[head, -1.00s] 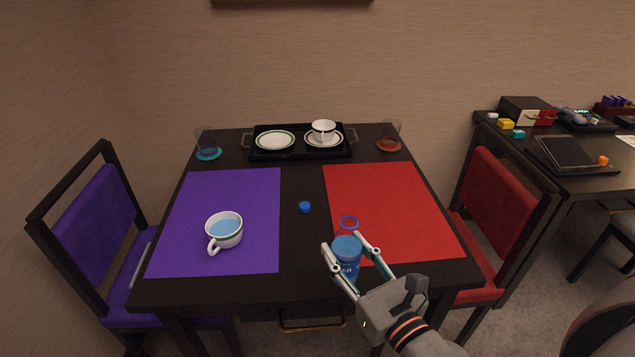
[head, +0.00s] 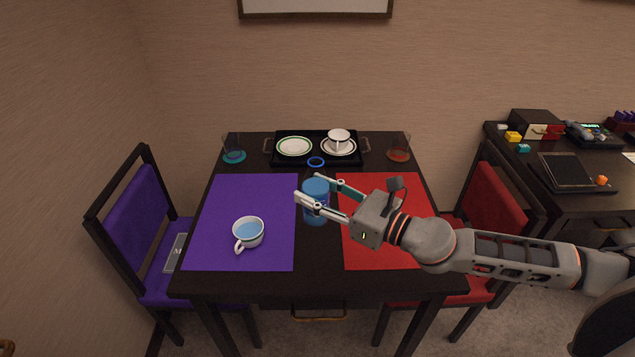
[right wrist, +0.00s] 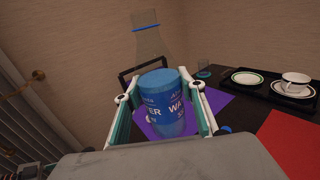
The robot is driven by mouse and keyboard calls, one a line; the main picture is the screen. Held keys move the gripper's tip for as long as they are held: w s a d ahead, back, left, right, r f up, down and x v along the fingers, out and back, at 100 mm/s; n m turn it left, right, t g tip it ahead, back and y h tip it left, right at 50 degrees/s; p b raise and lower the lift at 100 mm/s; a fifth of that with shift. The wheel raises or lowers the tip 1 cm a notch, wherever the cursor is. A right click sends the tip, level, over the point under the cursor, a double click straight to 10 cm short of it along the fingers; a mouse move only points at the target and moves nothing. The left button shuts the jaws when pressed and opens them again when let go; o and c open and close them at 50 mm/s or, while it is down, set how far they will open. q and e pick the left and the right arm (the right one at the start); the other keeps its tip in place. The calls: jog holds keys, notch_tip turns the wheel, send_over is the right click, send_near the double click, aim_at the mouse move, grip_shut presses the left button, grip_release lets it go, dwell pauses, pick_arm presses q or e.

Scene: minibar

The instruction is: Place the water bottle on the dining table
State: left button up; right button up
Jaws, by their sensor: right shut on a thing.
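The water bottle (head: 316,208) has a blue label, a clear upper part and a blue ring at its neck. My right gripper (head: 318,193) is shut on its labelled body, a finger on each side. The bottle is upright over the dark strip of the dining table (head: 319,262), between the purple and red mats. I cannot tell whether its base touches the table. The right wrist view shows the bottle (right wrist: 165,105) between the fingers, with a small blue cap (right wrist: 226,129) beside it. My left gripper is not in view.
The red mat (head: 375,252) holds nothing. A black tray (head: 318,158) with plates and a cup is at the back, with a glass on either side. Chairs flank the table.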

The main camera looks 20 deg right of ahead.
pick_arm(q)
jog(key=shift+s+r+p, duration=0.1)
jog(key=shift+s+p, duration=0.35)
pick_arm(e)
jog(key=shift+w+d+r, duration=0.25)
jog(key=shift+w+d, duration=0.15)
jog(key=shift+w, duration=0.05)
